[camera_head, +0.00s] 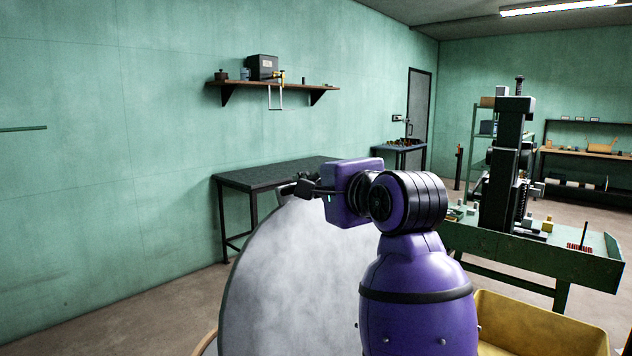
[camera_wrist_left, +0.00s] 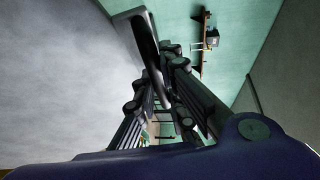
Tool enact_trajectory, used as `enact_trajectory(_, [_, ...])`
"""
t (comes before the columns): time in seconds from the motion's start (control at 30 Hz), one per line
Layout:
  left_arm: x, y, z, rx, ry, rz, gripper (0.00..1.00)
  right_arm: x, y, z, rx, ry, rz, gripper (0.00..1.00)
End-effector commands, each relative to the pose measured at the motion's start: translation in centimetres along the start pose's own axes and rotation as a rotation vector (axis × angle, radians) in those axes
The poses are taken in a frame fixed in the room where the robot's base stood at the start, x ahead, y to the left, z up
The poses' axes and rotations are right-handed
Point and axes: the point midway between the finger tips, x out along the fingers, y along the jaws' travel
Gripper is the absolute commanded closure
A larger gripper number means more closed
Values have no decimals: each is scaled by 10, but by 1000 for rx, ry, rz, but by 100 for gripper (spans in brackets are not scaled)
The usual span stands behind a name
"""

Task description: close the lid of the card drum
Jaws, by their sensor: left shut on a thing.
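The lid of the card drum (camera_head: 290,280) is a large round pale grey disc, standing steeply raised in the lower middle of the head view. My left gripper (camera_head: 292,188) is at the lid's top edge. In the left wrist view, the lid (camera_wrist_left: 60,80) fills the left side, and its grey edge piece (camera_wrist_left: 148,45) runs between the fingers of my left gripper (camera_wrist_left: 160,75). The gripper is shut on it; I cannot tell whether this piece is rim or handle. A brown curved edge (camera_head: 205,343), perhaps the drum's rim, shows at the bottom left; the rest is hidden. My right gripper is not in view.
A dark table (camera_head: 265,176) stands against the green wall behind the lid. A yellow bin (camera_head: 540,325) is at the lower right, near a green bench (camera_head: 560,262) carrying a black press (camera_head: 508,165). Floor shows clear left of the lid.

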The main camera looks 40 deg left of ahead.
Motion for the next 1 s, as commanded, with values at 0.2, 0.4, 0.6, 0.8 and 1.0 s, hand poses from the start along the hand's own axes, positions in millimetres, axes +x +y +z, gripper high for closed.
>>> enact_trajectory(0.2, [3,5,-2,3,-8,18,100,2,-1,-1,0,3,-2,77])
enact_trajectory(0.4, [3,5,-1,4,-8,19,100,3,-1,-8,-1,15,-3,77])
enact_trajectory(0.6, [3,5,-2,2,-7,17,71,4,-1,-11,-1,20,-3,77])
enact_trajectory(0.8, [2,3,-2,-1,-5,13,71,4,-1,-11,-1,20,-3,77])
enact_trajectory(1.0, [-4,2,-3,-2,-4,11,71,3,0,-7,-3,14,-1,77])
